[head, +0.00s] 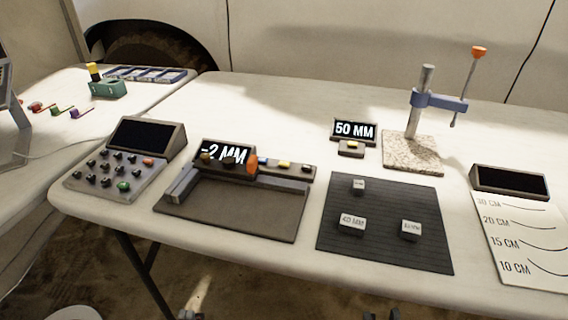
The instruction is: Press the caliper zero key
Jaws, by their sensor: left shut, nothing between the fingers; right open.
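The caliper station (232,215) stands left of centre on the table. Its display (236,150) reads "-2 MM". Along its back rail are an orange slider piece (251,165), a yellow key (284,165) and a dark key (306,168). Dark knobs stand in front of the display. No label shows which key is the zero key. My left gripper (191,315) just shows at the bottom edge, shut and empty, well below the station. My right gripper (381,315) shows at the bottom edge further right, open and empty. Both are apart from the table objects.
A keypad console (122,172) stands left of the caliper. A dark mat (385,250) with three small blocks lies to the right, behind it a "50 MM" display (354,130) and a stand on a stone base (412,156). A ruled chart (515,225) lies far right.

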